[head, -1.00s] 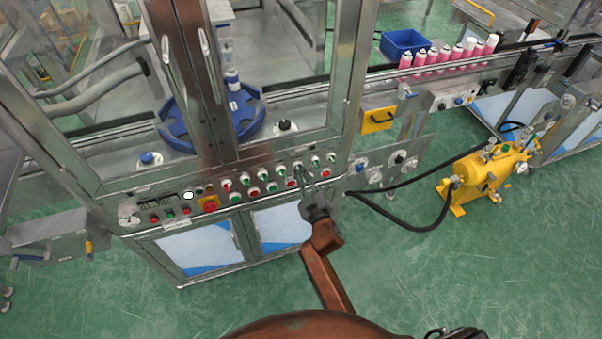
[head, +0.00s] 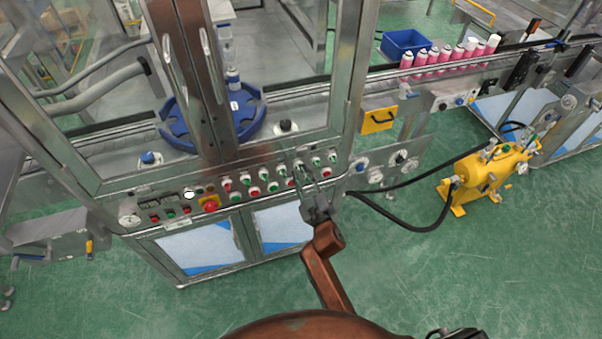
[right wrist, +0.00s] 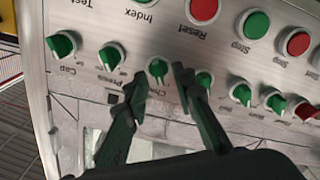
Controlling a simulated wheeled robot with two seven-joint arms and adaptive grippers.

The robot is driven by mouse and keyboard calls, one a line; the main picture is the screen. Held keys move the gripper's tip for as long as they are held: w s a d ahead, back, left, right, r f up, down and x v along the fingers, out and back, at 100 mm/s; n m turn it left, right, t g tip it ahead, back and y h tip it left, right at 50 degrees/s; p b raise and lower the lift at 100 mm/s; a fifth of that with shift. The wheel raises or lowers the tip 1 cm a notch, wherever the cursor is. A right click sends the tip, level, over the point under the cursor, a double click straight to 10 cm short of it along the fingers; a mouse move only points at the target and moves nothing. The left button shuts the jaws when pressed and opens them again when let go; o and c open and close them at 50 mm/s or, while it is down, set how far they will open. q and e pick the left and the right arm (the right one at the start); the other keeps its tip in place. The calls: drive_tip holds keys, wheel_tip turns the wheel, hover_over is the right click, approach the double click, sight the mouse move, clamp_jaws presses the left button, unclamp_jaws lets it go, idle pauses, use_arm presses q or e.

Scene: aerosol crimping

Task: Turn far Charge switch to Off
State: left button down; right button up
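The right wrist view shows the panel upside down. A green switch (right wrist: 157,70) has a label starting "Ch", partly hidden by a finger. Its handle lies roughly up and down in the picture. My right gripper (right wrist: 160,82) is open, with a dark finger on either side just below this switch; I cannot tell whether either touches it. Another green switch (right wrist: 204,79) sits partly behind the right finger. In the head view my right gripper (head: 309,178) is at the right end of the control panel (head: 215,196). My left gripper is not in view.
Nearby are green switches marked "Cap" (right wrist: 62,45) and "Prtmtd"-like (right wrist: 111,56), and a red Reset button (right wrist: 204,9). A yellow pump (head: 490,172) with black hoses stands on the green floor at right. The floor before the cabinet is clear.

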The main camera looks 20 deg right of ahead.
drive_tip(key=s, duration=1.1)
drive_tip(key=shift+d, duration=0.2)
drive_tip(key=shift+s, duration=0.1)
